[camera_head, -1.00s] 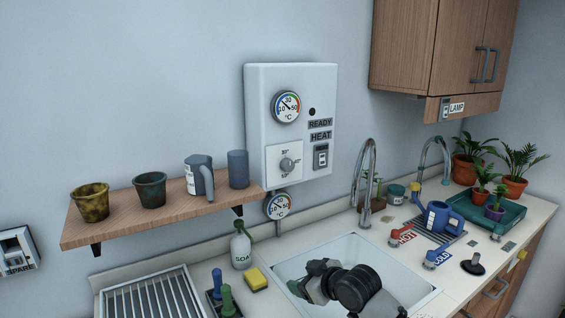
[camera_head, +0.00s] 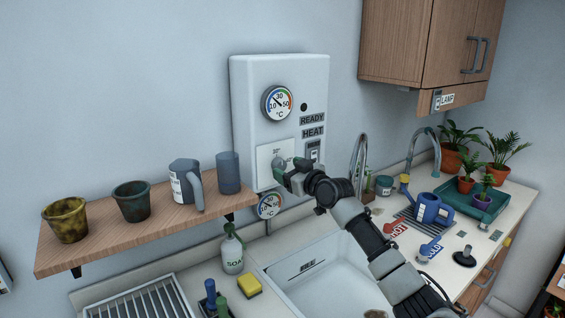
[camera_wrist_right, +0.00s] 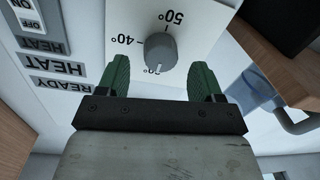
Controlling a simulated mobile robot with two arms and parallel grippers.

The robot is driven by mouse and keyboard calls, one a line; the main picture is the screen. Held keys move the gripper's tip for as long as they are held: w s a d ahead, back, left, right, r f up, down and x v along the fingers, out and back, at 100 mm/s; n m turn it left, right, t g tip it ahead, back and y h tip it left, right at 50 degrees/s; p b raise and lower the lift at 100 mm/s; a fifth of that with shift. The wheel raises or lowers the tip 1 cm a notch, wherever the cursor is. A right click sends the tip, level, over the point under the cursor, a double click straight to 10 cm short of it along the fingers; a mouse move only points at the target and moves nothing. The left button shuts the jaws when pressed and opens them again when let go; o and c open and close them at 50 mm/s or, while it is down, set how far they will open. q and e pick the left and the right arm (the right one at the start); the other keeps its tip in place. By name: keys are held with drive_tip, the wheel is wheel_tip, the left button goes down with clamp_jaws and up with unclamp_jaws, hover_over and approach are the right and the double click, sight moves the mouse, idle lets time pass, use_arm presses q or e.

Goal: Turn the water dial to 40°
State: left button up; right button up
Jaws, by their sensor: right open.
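The water dial is a grey round knob (camera_wrist_right: 160,50) on a white plate of the wall heater (camera_head: 245,110). In the right wrist view the labels appear upside down: 50° above the knob, 40° to its left, and a partly hidden label below. The knob's pale mark points down towards that lower label. My right gripper (camera_wrist_right: 161,68) is open, with a green finger on either side of the knob and a gap on both sides. In the head view the right gripper (camera_head: 280,167) is at the plate and partly hides the dial. My left gripper is not in view.
A round °C gauge (camera_head: 278,103) sits above the dial, a second gauge (camera_head: 270,206) below the heater. A HEAT switch (camera_head: 313,151) is right of the plate. A wooden shelf (camera_head: 110,243) with pots and cups is at left. The sink (camera_head: 340,285) lies below my arm.

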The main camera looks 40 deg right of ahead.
sight(279, 165)
drive_tip(key=shift+w+r, duration=0.15)
drive_tip(key=shift+w, duration=1.2)
drive_tip(key=shift+c, duration=0.7)
drive_tip(key=c, duration=0.8)
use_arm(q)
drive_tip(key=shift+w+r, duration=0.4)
